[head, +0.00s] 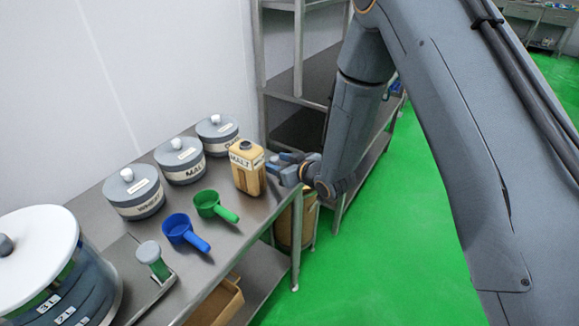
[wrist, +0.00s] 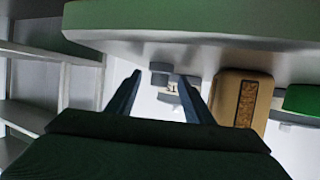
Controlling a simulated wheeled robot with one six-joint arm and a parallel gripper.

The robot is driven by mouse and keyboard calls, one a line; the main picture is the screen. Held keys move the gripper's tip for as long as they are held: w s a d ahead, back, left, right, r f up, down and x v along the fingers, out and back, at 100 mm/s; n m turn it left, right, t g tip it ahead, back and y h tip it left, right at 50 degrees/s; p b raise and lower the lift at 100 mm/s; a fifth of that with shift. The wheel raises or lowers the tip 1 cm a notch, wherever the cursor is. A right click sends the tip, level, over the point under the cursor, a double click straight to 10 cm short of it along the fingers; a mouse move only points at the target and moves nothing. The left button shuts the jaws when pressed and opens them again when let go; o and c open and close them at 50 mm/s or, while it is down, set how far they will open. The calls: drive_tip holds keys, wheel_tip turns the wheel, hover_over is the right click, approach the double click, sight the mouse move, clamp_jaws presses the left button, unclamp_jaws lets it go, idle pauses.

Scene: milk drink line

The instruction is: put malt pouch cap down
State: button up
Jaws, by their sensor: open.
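The malt pouch (head: 248,178) stands upright near the right end of the steel table, tan with a pale MALT label. A small dark piece (head: 246,145) shows on its top; I cannot tell whether this is the cap. My gripper (head: 282,160) is just right of the pouch, low by the table's end. Its jaws are apart in the wrist view (wrist: 157,88), with no cap seen between them.
The steel table (head: 222,236) holds a green scoop (head: 213,204), a blue scoop (head: 183,231) and lidded jars, including the MALT jar (head: 180,160). A large white-lidded drum (head: 35,246) stands front left. A metal rack (head: 298,97) stands behind my arm. Green floor is clear at right.

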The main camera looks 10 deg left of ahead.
drive_tip(key=b+v, duration=0.2)
drive_tip(key=v, duration=0.8)
drive_tip(key=shift+s+d, duration=0.15)
drive_tip(key=s+d+r+m+g+h, duration=0.15)
drive_tip(key=d+m+h, duration=0.5)
drive_tip(key=d, duration=1.35)
drive_tip(key=s+d+r+m+g+h, duration=0.1)
drive_tip(key=s+d+r+g+h, duration=0.1)
drive_tip(key=s, duration=0.6)
drive_tip(key=s+d+r+m+g+h, duration=0.1)
drive_tip(key=s+d+r+m+g, duration=0.1)
drive_tip(key=s+d+g, duration=0.2)
drive_tip(key=s+d, duration=0.3)
drive_tip(key=s, duration=0.1)
drive_tip(key=shift+d+h, duration=0.25)
drive_tip(key=shift+h, duration=0.1)
drive_tip(key=shift+m, duration=0.25)
